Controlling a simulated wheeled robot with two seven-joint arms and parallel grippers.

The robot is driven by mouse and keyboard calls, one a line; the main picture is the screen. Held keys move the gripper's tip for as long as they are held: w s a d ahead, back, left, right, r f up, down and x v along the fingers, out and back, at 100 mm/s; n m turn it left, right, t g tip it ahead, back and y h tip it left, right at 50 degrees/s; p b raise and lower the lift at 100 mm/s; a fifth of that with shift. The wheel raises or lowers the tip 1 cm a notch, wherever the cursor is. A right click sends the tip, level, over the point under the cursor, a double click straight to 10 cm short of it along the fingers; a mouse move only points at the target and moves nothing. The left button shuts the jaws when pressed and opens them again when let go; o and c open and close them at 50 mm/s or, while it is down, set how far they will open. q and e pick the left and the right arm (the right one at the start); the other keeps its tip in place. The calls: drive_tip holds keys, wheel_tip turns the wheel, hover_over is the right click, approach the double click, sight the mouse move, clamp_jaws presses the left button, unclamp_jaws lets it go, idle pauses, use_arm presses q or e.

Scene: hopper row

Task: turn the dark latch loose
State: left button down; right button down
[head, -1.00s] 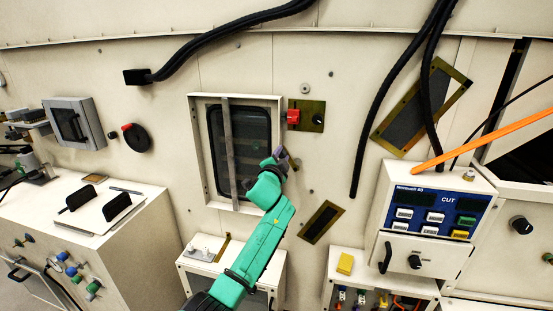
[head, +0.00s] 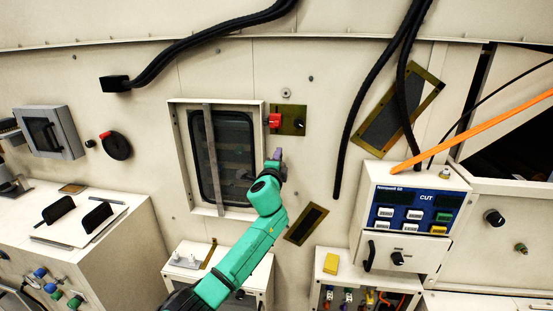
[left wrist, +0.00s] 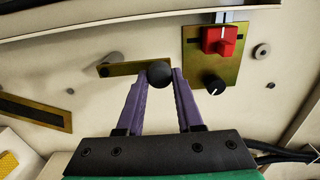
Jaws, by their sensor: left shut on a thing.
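The dark latch shows in the left wrist view as a round dark knob (left wrist: 159,73) at the right end of a flat brass bar (left wrist: 118,69). A grey peg (left wrist: 110,60) stands beside the bar. My left gripper (left wrist: 164,76) has its two purple fingers on either side of the knob and is shut on it. My right gripper is not in view.
A brass plate (head: 292,129) with a red switch (head: 274,120) and black knob is just above my gripper. A CUT control box (head: 412,215) stands at the right. Black cables (head: 375,90) and an orange rod (head: 480,130) cross the right side. A slotted brass plate (head: 306,224) is below right.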

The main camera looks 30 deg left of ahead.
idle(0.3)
use_arm(q)
drive_tip(key=c, duration=0.5)
unclamp_jaws()
drive_tip(key=shift+d, duration=0.1)
drive_tip(key=shift+c, duration=0.2)
drive_tip(key=b+v, duration=0.2)
drive_tip(key=v, duration=1.2)
drive_tip(key=shift+s, duration=0.25)
drive_tip(key=shift+d, duration=0.1)
